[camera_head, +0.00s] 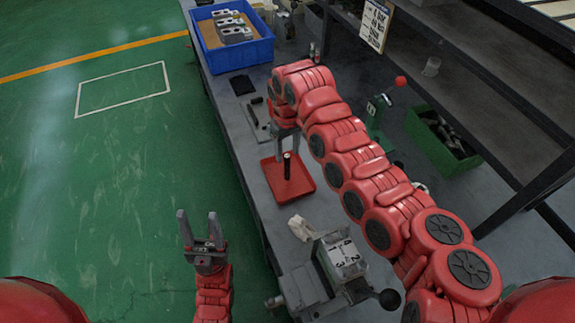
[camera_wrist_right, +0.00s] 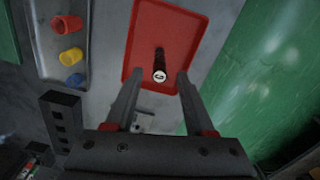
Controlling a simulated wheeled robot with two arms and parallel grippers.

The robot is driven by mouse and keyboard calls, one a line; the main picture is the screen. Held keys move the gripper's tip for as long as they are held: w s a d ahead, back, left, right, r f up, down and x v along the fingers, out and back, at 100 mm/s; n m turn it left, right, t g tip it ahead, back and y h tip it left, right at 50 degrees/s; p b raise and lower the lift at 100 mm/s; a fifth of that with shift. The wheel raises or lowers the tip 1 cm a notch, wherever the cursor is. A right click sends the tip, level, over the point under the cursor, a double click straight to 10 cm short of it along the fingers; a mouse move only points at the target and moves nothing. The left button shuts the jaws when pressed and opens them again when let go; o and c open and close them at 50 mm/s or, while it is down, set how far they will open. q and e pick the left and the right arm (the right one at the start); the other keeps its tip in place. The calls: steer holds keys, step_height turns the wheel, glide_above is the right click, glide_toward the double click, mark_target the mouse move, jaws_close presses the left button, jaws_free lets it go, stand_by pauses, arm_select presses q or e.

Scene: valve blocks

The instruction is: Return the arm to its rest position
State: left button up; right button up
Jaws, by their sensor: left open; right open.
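My right arm (camera_head: 345,155) is red and jointed and reaches from the lower right over the bench. Its gripper points down above a red tray (camera_head: 299,183), which also shows in the right wrist view (camera_wrist_right: 140,48). The right gripper (camera_wrist_right: 152,82) is open and empty in the wrist view. A dark upright pin (camera_head: 287,166) stands on the tray. In the wrist view the pin (camera_wrist_right: 159,66) shows beyond and between the open fingertips. My left gripper (camera_head: 200,222) is open and empty, pointing up beside the bench over the green floor.
A blue bin (camera_head: 212,53) with metal valve blocks stands at the bench's far end. A numbered block (camera_head: 343,258) sits in a vise near the front. A green crate (camera_head: 455,158) lies at right. The wrist view shows colored pieces (camera_wrist_right: 68,57) in a grey tray.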

steer(key=shift+r, duration=1.05)
